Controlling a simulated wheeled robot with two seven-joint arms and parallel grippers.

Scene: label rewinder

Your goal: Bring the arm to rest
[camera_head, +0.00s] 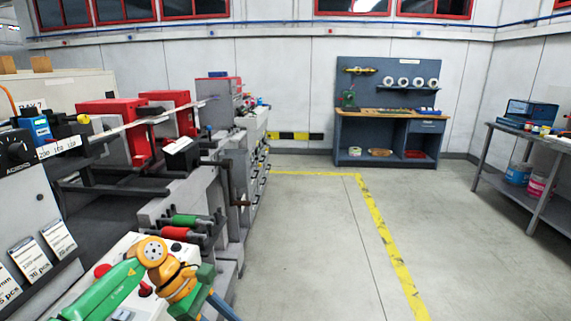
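My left arm (107,289) comes in at the bottom left as a green link. It bends at an orange joint (153,251) and runs down to the right, past the bottom edge of the picture. Its gripper is not in view. My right arm and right gripper do not show. The arm stands in front of the label rewinder (180,206), a long grey machine along the left side. Part of the machine's front is hidden behind the arm.
Red units (104,118) and a green roller (187,220) are on the machine. A blue workbench (387,150) stands at the back wall. A grey table (545,143) stands at the right. The floor (320,250) between is clear, with a yellow line (382,232) on it.

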